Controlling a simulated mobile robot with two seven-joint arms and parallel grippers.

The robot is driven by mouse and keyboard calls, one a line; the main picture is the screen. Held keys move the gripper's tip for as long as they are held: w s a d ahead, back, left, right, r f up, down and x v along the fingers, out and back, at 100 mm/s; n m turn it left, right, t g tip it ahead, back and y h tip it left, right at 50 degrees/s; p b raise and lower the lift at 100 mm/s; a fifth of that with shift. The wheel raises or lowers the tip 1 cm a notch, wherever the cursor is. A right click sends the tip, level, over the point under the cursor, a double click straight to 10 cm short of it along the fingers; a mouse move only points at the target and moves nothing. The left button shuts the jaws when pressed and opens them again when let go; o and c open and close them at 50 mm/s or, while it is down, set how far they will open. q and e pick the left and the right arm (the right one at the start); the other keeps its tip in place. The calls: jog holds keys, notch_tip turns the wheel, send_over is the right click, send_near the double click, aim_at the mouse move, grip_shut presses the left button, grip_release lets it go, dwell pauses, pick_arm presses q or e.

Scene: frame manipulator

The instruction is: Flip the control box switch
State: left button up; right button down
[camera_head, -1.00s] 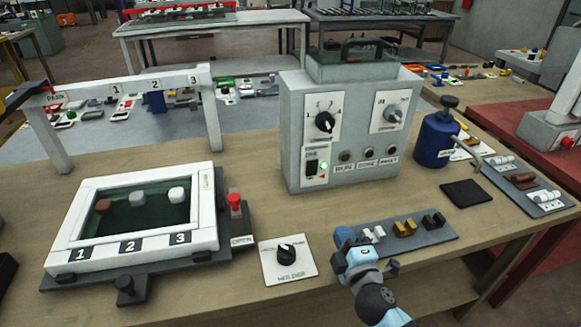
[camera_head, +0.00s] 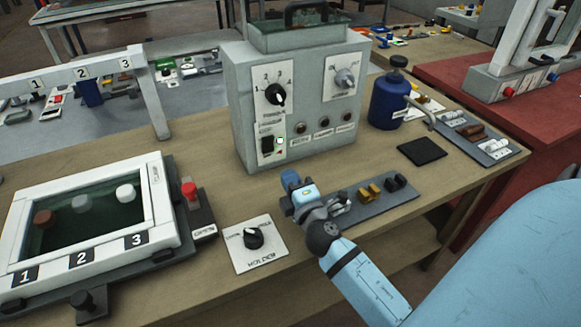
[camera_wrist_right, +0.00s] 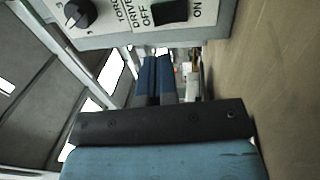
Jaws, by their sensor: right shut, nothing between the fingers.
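The grey control box (camera_head: 345,110) stands upright on the wooden bench in the head view. In the right wrist view the switch (camera_wrist_right: 170,12) shows at the top edge, between OFF and ON labels. My right gripper (camera_head: 290,178) is shut and empty, in front of the box and to the right of the switch. Its blue fingers (camera_wrist_right: 157,75) show together in the wrist view, apart from the switch. My left gripper is out of view.
A dark strip with small blocks (camera_head: 370,193) lies beside and under the gripper. A white-framed numbered case (camera_head: 155,200) with a red button stands left. A blue bottle (camera_head: 388,102) stands right of the box.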

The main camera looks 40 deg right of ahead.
aim_at(269, 142)
jog(key=p+x, duration=0.1)
jog(key=x, duration=0.8)
jog(key=shift+w+p, duration=0.3)
jog(key=shift+p, duration=0.1)
jog(key=shift+w+d, duration=0.1)
jog(key=shift+w, duration=0.3)
jog(key=shift+r, duration=0.1)
